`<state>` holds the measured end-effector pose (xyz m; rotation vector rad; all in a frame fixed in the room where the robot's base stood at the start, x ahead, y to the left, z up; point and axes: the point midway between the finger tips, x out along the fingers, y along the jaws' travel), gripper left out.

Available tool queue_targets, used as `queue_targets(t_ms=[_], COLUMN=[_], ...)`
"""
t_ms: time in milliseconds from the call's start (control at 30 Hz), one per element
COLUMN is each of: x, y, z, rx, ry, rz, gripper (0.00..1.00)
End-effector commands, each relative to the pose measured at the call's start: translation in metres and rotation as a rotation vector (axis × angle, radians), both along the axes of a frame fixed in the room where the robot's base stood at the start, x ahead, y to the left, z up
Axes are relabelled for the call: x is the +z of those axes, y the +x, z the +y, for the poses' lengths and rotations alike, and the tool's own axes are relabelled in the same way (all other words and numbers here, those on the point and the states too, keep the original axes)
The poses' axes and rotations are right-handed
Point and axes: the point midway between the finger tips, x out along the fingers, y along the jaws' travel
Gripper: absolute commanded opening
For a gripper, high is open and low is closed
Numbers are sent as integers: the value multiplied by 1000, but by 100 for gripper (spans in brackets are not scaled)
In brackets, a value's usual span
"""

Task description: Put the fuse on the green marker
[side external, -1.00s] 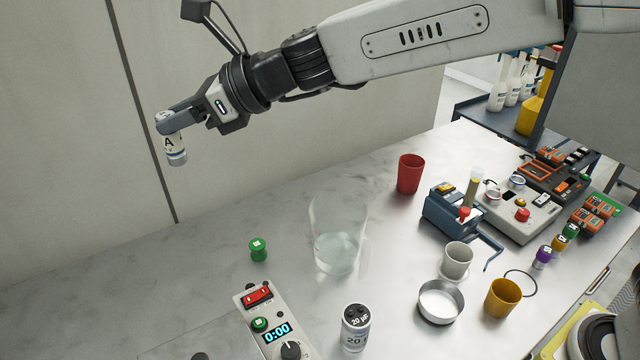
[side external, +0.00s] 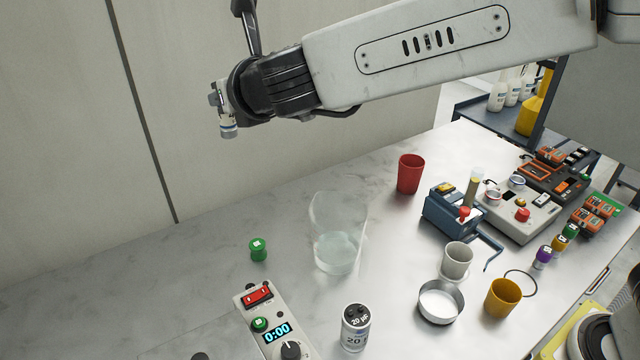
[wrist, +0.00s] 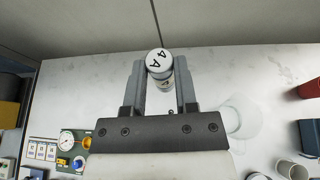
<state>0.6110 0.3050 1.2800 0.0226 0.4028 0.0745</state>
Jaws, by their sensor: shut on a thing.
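The fuse (wrist: 158,61) is a small white cylinder with "4 A" on its end. My gripper (wrist: 160,80) is shut on it, one finger on each side. In the side view, the fuse (side external: 228,130) hangs below my gripper (side external: 219,98), high above the bench and clear of everything. A small green spool-shaped piece with a white patch on top (side external: 258,249) stands alone on the bench, well below the fuse; it looks like the green marker. I cannot make it out in the wrist view.
A clear beaker of liquid (side external: 336,240) stands right of the green piece. A timer box (side external: 272,322) and a capacitor (side external: 355,328) are in front. Cups, a dish (side external: 440,302) and instruments fill the right. The bench's left is mostly bare.

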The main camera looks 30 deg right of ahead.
Motion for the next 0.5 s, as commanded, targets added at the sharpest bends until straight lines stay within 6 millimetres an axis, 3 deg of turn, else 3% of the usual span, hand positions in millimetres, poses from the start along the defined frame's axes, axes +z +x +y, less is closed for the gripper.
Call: queue_targets(t_ms=[500], x=[-1], y=[-39], z=[-53], rx=[-462], ry=[-14], rz=[6], gripper=[0])
